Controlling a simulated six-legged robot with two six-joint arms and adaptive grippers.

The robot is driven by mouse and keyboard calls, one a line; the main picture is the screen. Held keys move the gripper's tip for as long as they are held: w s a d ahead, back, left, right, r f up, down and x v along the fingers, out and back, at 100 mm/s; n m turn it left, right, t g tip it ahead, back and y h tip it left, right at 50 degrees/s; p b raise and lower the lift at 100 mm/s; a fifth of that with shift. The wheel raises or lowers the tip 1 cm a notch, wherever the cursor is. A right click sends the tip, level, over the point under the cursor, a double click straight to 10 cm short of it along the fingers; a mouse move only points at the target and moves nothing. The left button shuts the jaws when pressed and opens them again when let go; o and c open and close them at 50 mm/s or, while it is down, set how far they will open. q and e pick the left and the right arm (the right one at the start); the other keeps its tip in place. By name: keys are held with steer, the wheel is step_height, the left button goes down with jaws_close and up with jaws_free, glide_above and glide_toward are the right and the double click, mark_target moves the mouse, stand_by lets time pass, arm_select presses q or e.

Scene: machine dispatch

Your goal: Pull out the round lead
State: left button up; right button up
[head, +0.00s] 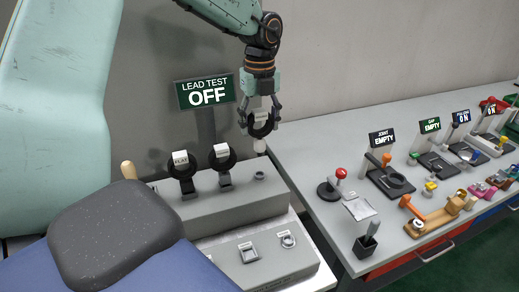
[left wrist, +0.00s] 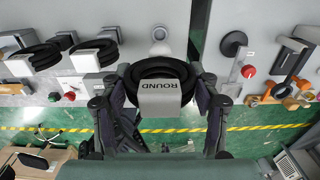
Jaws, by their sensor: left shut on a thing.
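My left gripper (head: 260,112) is shut on the round lead (head: 260,127), a black coil with a pale tag and a whitish plug end pointing down. In the left wrist view the tag of the round lead (left wrist: 167,99) reads "ROUND", between my two fingers. In the head view the plug end hangs above the grey test block (head: 240,207), with a gap to the round socket (head: 259,176) on its top. The flat lead (head: 182,163) and another coiled lead (head: 221,157) stand upright on the block. My right gripper is not in view.
A sign (head: 206,92) behind the block reads "LEAD TEST OFF". A lower step holds a square fitting (head: 248,252) and a round fitting (head: 287,240). To the right, a grey bench (head: 310,160) carries a red-knobbed lever (head: 339,180) and several fixtures with signs.

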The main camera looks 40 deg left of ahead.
arm_select(q)
steer(key=shift+r+p, duration=0.9)
steer(key=shift+r, duration=0.15)
